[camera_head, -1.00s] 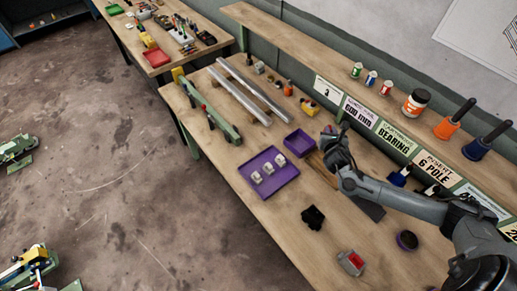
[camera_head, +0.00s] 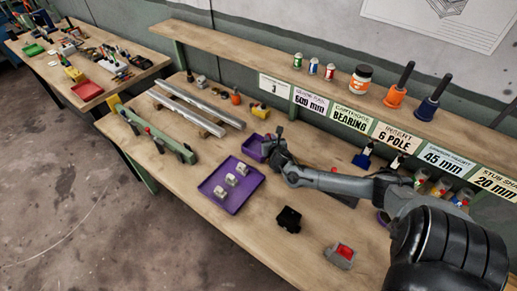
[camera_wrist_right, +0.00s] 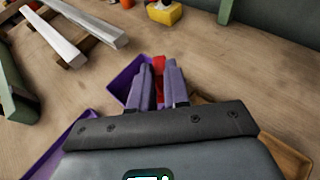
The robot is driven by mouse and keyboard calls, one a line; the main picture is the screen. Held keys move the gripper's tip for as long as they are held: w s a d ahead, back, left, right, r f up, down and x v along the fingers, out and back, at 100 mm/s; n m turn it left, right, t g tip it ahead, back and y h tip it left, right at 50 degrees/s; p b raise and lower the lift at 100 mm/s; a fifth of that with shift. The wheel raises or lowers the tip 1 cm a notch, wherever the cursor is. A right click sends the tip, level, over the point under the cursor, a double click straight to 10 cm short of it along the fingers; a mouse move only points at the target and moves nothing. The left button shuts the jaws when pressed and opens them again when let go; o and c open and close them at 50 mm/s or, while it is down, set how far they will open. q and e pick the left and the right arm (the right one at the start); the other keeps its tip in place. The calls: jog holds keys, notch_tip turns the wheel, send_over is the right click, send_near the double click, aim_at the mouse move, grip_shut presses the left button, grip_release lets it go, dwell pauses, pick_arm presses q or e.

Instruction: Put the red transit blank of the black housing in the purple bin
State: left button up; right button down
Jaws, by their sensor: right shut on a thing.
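The purple bin (camera_head: 249,150) is a small open box on the workbench; in the right wrist view its wall (camera_wrist_right: 122,82) shows just left of the fingers. My right gripper (camera_head: 268,147) is at the bin's right side, partly covering it. In the wrist view its fingers (camera_wrist_right: 160,72) are shut on the red transit blank (camera_wrist_right: 159,66), whose red shows between and behind them, at the bin's right edge. I cannot tell its exact height over the bin. The black housing (camera_head: 289,219) sits on the bench nearer me, with no red visible in it. My left gripper is out of view.
A purple tray (camera_head: 211,192) with white-grey parts lies left of the black housing. A grey housing with a red insert (camera_head: 342,254) stands near the front. Metal rails (camera_head: 200,110) and a yellow object (camera_head: 260,110) lie beyond the bin. A labelled shelf runs behind.

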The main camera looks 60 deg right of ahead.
jog(key=shift+w+a+f+b, duration=0.1)
jog(key=shift+w+f+b, duration=0.25)
jog(key=shift+w+f, duration=0.7)
jog(key=shift+w+a+f+b, duration=0.1)
jog(key=shift+w+f+b, duration=0.45)
jog(key=shift+f, duration=0.75)
jog(key=shift+w+a+f+b, duration=0.1)
jog(key=shift+w+f+b, duration=0.1)
jog(key=shift+w+f, duration=0.95)
jog(key=shift+s+f, duration=0.1)
jog(key=shift+f, duration=0.05)
jog(key=c, duration=1.1)
grip_release()
